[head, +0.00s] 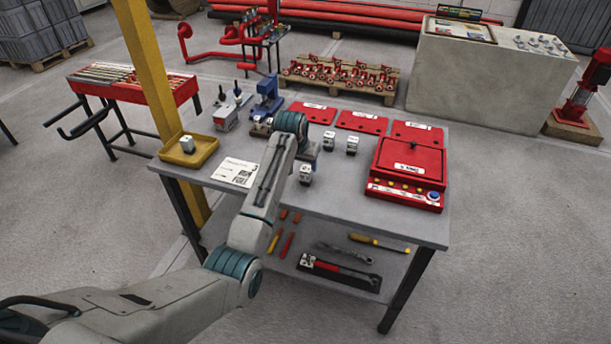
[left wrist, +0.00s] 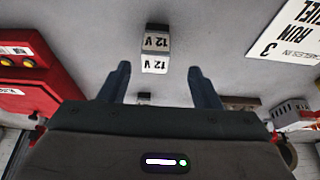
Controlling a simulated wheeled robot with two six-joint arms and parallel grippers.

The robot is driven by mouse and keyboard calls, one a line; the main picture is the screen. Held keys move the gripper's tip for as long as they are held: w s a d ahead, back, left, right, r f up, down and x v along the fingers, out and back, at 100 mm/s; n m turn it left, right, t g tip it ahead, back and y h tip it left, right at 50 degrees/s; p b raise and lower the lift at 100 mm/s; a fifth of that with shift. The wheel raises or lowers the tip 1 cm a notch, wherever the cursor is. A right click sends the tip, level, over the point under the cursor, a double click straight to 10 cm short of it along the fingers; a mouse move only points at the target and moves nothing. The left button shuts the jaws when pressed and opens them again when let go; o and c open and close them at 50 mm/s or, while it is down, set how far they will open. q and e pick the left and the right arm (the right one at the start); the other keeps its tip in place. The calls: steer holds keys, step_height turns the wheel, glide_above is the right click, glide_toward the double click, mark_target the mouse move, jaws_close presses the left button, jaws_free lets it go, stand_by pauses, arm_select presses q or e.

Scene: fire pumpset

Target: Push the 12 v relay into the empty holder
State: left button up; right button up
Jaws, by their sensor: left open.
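A small pale relay with a dark part, marked "12 V" (left wrist: 155,50), shows in the left wrist view just beyond my fingertips. It appears to be the small block (head: 305,174) near the table's front in the head view. My left gripper (left wrist: 158,75) is open, with its two dark fingers apart and nothing seen gripped. In the head view the gripper (head: 308,152) is partly hidden by its own arm, over the table behind that block. I cannot make out an empty holder in either view. My right gripper is not in view.
The red box (head: 407,165) stands at the table's right, with red plates (head: 362,121) behind. Two similar blocks (head: 328,140) (head: 352,145) stand mid-table. A yellow tray (head: 204,158) holding a block and a printed sheet (head: 236,172) lie left. Tools rest on the lower shelf (head: 330,235).

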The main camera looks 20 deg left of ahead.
mark_target(306, 168)
arm_select(q)
steer(key=x, duration=0.1)
steer(key=p+x, duration=0.1)
steer(key=x, duration=0.3)
steer(key=shift+w+d, duration=0.1)
steer(key=shift+d, duration=0.2)
steer(key=c, duration=1.2)
steer(key=shift+r, duration=0.15)
